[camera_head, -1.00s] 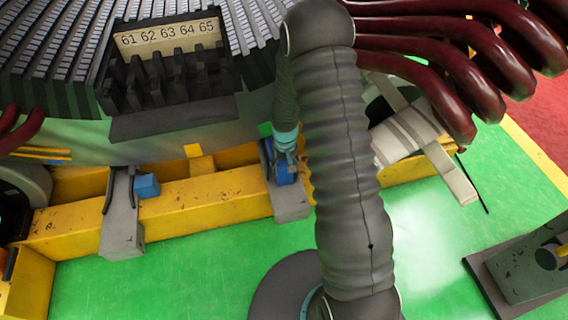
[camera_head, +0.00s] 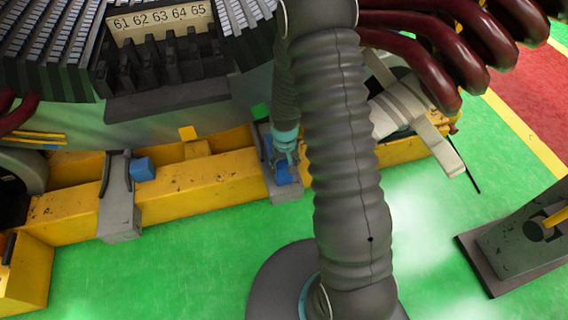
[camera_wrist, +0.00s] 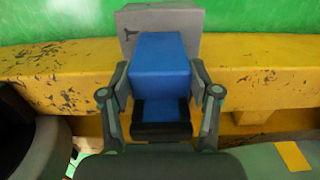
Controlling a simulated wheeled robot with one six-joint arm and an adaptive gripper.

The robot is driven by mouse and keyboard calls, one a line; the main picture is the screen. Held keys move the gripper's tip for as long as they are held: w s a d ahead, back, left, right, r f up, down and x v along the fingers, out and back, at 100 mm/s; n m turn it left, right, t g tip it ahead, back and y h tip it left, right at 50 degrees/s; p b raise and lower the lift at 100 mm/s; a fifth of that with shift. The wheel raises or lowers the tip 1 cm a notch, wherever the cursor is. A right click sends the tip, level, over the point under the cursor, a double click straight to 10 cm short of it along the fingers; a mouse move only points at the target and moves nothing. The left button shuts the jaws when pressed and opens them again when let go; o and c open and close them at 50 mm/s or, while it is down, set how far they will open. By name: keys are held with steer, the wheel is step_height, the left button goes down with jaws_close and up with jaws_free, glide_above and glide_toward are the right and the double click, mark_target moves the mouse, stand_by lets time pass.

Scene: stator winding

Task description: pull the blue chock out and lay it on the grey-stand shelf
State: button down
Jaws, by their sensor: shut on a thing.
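The blue chock (camera_wrist: 160,60) fills the middle of the wrist view, between the two fingers of my gripper (camera_wrist: 160,88), which is shut on its sides. In the head view my gripper (camera_head: 286,150) points down over the front yellow beam, and part of the blue chock (camera_head: 283,173) shows below it. The grey stand (camera_head: 288,194) juts out in front of the beam directly beneath the chock; it also shows beyond the chock in the wrist view (camera_wrist: 182,18). Whether the chock touches the stand I cannot tell. My arm hides the area to the right.
A second grey stand (camera_head: 120,215) with a blue block (camera_head: 142,169) beside it is at the left. The yellow beam (camera_head: 180,197) runs behind both. Dark red curved tubes (camera_head: 430,65) hang at the upper right.

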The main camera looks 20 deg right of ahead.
steer(key=shift+s, duration=0.1)
steer(key=shift+c, duration=0.9)
jaws_free()
step_height(320, 180, up, 12)
